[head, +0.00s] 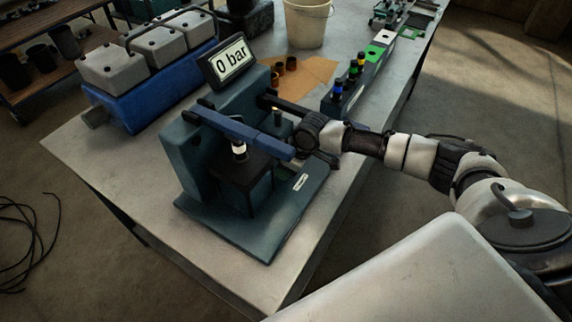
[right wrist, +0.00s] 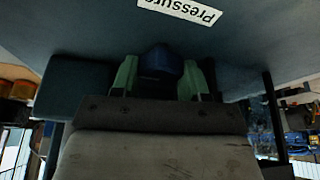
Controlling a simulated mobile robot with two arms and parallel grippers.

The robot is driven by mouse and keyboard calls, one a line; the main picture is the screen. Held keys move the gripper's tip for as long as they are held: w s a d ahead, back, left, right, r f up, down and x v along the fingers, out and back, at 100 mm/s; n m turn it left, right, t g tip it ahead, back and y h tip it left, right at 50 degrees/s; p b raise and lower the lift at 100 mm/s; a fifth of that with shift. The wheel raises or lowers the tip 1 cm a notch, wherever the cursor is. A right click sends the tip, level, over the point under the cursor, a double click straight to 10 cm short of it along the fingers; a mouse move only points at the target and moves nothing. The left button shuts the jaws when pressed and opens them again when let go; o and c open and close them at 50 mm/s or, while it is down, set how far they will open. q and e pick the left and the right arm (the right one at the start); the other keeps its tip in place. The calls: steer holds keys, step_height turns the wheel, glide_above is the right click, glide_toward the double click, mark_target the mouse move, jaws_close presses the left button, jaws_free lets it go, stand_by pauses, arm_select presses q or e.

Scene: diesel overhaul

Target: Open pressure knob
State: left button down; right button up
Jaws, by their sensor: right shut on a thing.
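The teal tester (head: 195,160) stands on the bench, with a long blue lever (head: 240,128) sloping across it. Its display (head: 231,60) reads 0 bar. My right gripper (head: 296,150) reaches in from the right at the lever's lower end; its fingertips are mostly hidden there. In the right wrist view the green fingers (right wrist: 160,78) are closed around a dark blue rounded thing (right wrist: 160,60), seemingly the pressure knob, though its shape is partly hidden. A white label reading "Pressure" (right wrist: 180,10) is close by; it also shows on the base plate (head: 300,181). My left gripper is not in view.
A blue block with grey covers (head: 150,75) stands behind left. A cream bucket (head: 307,22), a brown sheet (head: 310,75) with small cups and a rack of coloured-banded parts (head: 345,88) stand behind. The bench (head: 100,150) is clear at front left.

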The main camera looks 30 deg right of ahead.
steer(key=o, duration=0.9)
steer(key=shift+r, duration=0.1)
steer(key=b+v, duration=0.1)
steer(key=v, duration=0.9)
steer(key=shift+s+r+b, duration=0.2)
steer(key=shift+r+b, duration=0.05)
steer(key=shift+b, duration=0.1)
steer(key=shift+d+f, duration=0.1)
